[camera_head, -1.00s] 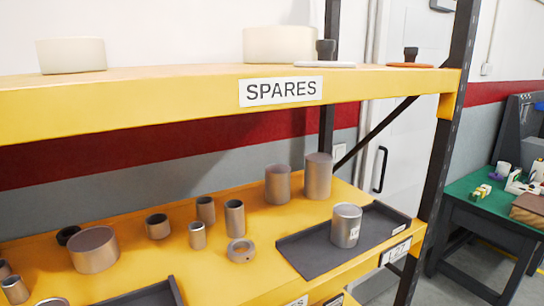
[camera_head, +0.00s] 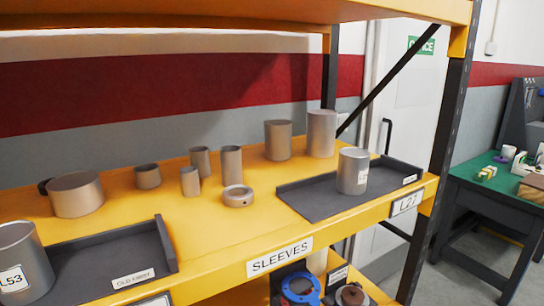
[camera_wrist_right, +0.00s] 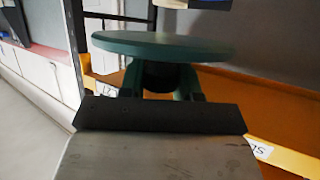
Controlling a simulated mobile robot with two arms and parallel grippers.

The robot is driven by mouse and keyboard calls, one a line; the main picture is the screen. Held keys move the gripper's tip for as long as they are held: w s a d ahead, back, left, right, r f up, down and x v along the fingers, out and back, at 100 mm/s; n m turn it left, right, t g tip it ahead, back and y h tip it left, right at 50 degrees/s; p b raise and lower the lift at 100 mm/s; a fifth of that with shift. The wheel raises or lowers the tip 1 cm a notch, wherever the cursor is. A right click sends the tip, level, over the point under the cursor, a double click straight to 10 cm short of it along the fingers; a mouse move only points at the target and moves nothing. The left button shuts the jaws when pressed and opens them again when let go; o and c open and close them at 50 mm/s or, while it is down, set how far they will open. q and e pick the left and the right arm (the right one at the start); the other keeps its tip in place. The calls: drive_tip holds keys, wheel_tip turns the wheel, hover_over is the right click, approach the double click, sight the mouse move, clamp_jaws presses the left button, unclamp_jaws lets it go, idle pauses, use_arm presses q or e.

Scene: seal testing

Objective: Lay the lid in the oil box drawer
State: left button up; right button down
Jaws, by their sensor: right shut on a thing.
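In the right wrist view, my right gripper (camera_wrist_right: 160,88) is shut on a round, flat, dark green lid (camera_wrist_right: 163,46). A dark part under the disc sits between the two fingers, and the disc spreads wider than the fingers. Whether that dark part is a knob is hard to tell. My left gripper is in neither view. I see no oil box drawer that I can make out in either view.
The head view shows a yellow shelf (camera_head: 205,240) with several metal sleeves and a labelled cylinder (camera_head: 353,172) on a dark tray (camera_head: 320,205). A dark rack post (camera_head: 440,150) stands right, with a green-topped bench (camera_head: 480,183) beyond. Floor shows between them.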

drive_tip(key=v, duration=0.2)
drive_tip(key=shift+s, duration=0.35)
drive_tip(key=s+f, duration=0.1)
drive_tip(key=f, duration=0.1)
drive_tip(key=s+f, duration=0.2)
drive_tip(key=shift+s+f, duration=0.25)
drive_tip(key=shift+s, duration=0.1)
drive_tip(key=shift+w, duration=0.1)
drive_tip(key=w+a+r+n+g+y, duration=0.35)
drive_tip(key=a+r+n+y, duration=0.55)
drive_tip(key=a, duration=0.4)
drive_tip(key=shift+w+a+f+n+g+y, duration=0.15)
drive_tip(key=shift+w+f+n+g+y, duration=0.55)
drive_tip(key=shift+n+g, duration=0.75)
drive_tip(key=shift+w+a+f+n+g+y, duration=0.2)
drive_tip(key=shift+w+f+n+g+y, duration=0.55)
drive_tip(key=shift+n+g, duration=0.65)
drive_tip(key=shift+w+a+f+n+g+y, duration=0.25)
drive_tip(key=shift+f+n+g+y, duration=0.45)
drive_tip(key=shift+n+g, duration=0.75)
